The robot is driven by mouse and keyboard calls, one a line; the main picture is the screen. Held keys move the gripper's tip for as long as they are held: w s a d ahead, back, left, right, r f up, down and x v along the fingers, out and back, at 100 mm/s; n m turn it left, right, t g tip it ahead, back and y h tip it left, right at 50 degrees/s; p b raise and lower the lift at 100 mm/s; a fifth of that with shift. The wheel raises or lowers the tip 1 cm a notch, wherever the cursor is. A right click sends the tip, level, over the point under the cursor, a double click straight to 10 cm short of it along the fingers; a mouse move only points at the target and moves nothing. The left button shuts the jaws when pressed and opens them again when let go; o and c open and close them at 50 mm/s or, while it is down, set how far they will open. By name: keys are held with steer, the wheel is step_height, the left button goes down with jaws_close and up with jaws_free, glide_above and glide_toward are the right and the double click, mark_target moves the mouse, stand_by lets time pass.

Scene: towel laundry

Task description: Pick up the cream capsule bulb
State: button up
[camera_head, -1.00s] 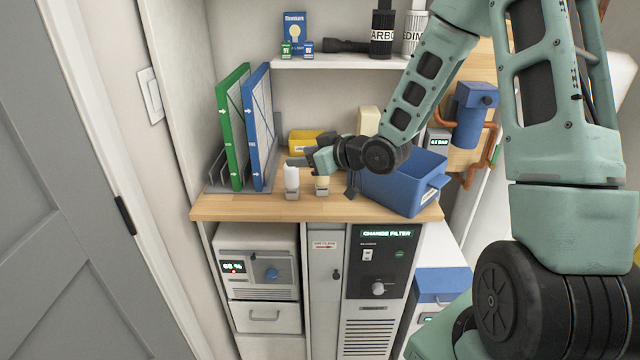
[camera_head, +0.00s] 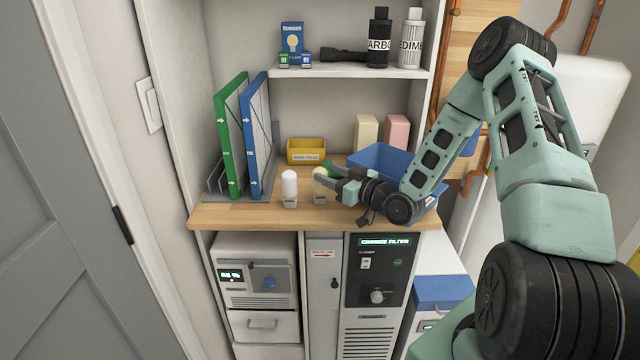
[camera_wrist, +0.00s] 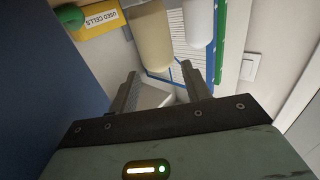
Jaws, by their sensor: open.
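The cream capsule bulb (camera_head: 320,183) stands upright in a small grey holder (camera_head: 320,200) on the wooden counter. In the wrist view the cream bulb (camera_wrist: 151,38) shows just beyond and partly between my fingertips, its lower end near them. My gripper (camera_head: 326,178) comes in from the right at the bulb's side and partly overlaps it in the head view. In the wrist view my gripper (camera_wrist: 160,72) has its two fingers spread with nothing held. I cannot tell whether a finger touches the bulb.
A white capsule bulb (camera_head: 290,184) stands close on the left, also in the wrist view (camera_wrist: 194,22). A blue bin (camera_head: 380,160) is behind my wrist. A yellow used-cells box (camera_head: 306,152) and green and blue filter panels (camera_head: 257,135) stand behind and left. The front left counter (camera_head: 240,215) is clear.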

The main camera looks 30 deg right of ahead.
mark_target(315, 167)
steer(key=shift+p+x, duration=0.85)
steer(key=shift+x, duration=2.15)
steer(key=c, duration=0.8)
